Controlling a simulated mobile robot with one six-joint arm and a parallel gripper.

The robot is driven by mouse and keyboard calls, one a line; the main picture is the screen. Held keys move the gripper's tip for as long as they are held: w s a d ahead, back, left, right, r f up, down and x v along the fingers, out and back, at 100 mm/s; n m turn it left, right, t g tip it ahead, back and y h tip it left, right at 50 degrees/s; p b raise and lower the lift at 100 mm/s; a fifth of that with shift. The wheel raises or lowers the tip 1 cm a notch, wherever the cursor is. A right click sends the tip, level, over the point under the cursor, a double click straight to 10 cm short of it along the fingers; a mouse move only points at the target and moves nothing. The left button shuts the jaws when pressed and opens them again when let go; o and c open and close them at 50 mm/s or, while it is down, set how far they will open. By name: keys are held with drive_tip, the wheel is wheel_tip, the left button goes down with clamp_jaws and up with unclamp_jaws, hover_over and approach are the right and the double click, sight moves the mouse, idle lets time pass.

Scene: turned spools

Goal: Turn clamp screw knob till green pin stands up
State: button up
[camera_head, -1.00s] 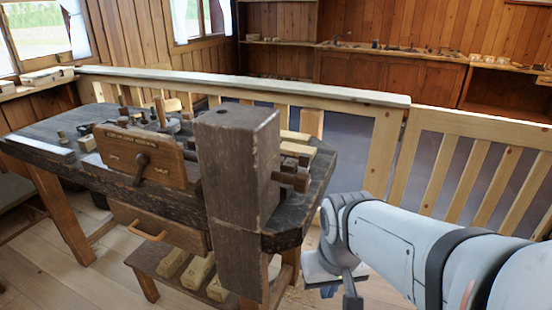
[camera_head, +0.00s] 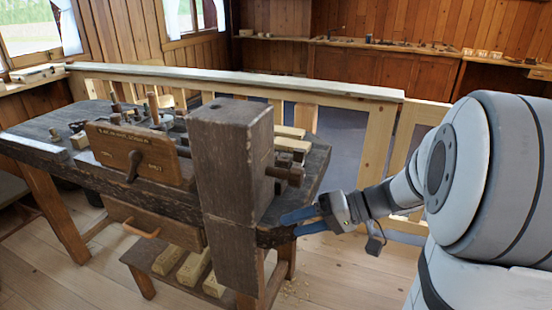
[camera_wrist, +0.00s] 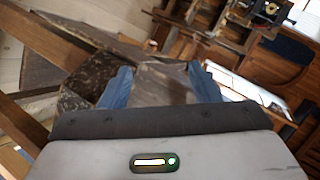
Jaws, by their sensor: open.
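My gripper (camera_head: 290,225) is open, its two blue fingers pointing left at the right end of the workbench, beside the thick dark post. It also shows in the wrist view (camera_wrist: 158,70), with a dark wooden piece between or beyond the fingers; I cannot tell if they touch it. A wooden turn handle (camera_head: 133,166) sits on the front of a lettered brown board (camera_head: 108,149), well left of my gripper. A wooden screw-like piece (camera_head: 292,174) sticks out right of the post, above my gripper. I cannot tell which is the clamp screw knob. No green pin is visible.
The dark post (camera_head: 232,160) stands at the front of the workbench (camera_head: 45,145) and hides part of its top. A pale wooden railing (camera_head: 300,86) runs behind. A low shelf (camera_head: 165,262) with several wood blocks is below. Open floor lies at the front right.

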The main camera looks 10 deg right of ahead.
sight(303, 178)
drive_tip(key=shift+o, duration=0.5)
drive_tip(key=w+d+r+t+y, duration=0.2)
drive_tip(key=w+d+r+t, duration=0.2)
drive_tip(key=w+d+t, duration=0.2)
drive_tip(key=shift+w+d+r+n+y, duration=0.15)
drive_tip(key=shift+d+r+n+y, duration=0.15)
drive_tip(key=shift+d, duration=0.55)
drive_tip(key=shift+w+a, duration=0.1)
drive_tip(key=shift+w, duration=0.1)
drive_tip(key=x, duration=0.7)
drive_tip(key=shift+w+a+r, duration=0.1)
drive_tip(key=shift+a, duration=0.1)
drive_tip(key=shift+c, duration=0.5)
drive_tip(key=c, duration=0.9)
